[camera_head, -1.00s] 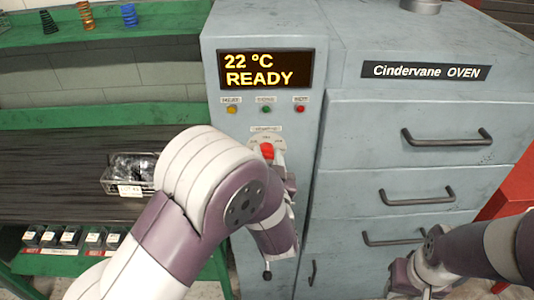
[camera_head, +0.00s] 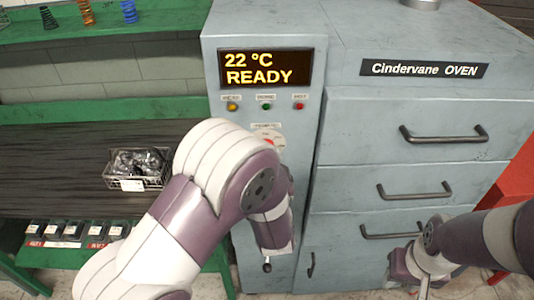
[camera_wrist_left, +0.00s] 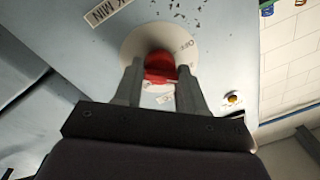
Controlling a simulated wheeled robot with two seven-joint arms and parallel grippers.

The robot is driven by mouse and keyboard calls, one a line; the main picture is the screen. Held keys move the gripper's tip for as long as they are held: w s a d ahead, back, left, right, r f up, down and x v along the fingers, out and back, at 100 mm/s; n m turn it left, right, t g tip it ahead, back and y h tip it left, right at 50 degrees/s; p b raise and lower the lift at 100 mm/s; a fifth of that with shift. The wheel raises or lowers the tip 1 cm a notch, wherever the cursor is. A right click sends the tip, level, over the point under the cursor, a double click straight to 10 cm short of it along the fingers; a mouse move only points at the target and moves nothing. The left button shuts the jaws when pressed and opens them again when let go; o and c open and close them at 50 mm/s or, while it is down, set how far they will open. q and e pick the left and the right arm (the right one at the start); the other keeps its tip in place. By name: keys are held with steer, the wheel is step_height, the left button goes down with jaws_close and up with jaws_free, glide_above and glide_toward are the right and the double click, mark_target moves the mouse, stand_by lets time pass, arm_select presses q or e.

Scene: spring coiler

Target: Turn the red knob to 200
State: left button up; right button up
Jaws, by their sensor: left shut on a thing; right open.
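The red knob (camera_wrist_left: 160,67) sits on a round white dial (camera_wrist_left: 134,42) on the oven's grey front panel. In the left wrist view my left gripper (camera_wrist_left: 160,78) has a finger on each side of the knob and is shut on it. In the head view my left arm covers most of the dial (camera_head: 268,134) and hides the gripper and nearly all of the knob. The dial's setting cannot be read. The display (camera_head: 264,69) above reads 22 °C READY. My right gripper (camera_head: 424,287) is open at the lower right, away from the knob.
Yellow, green and red indicators (camera_head: 266,105) sit in a row under the display. Drawers with bar handles (camera_head: 444,135) are on the right of the oven. A wire basket (camera_head: 140,168) stands on the dark bench at left, with labelled bins (camera_head: 70,232) below.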

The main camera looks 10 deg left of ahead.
arm_select(q)
steer(key=o, duration=1)
steer(key=shift+d, duration=0.1)
steer(key=b+v, duration=0.2)
steer(key=v, duration=1)
steer(key=shift+s+d, duration=0.1)
steer(key=shift+s, duration=0.15)
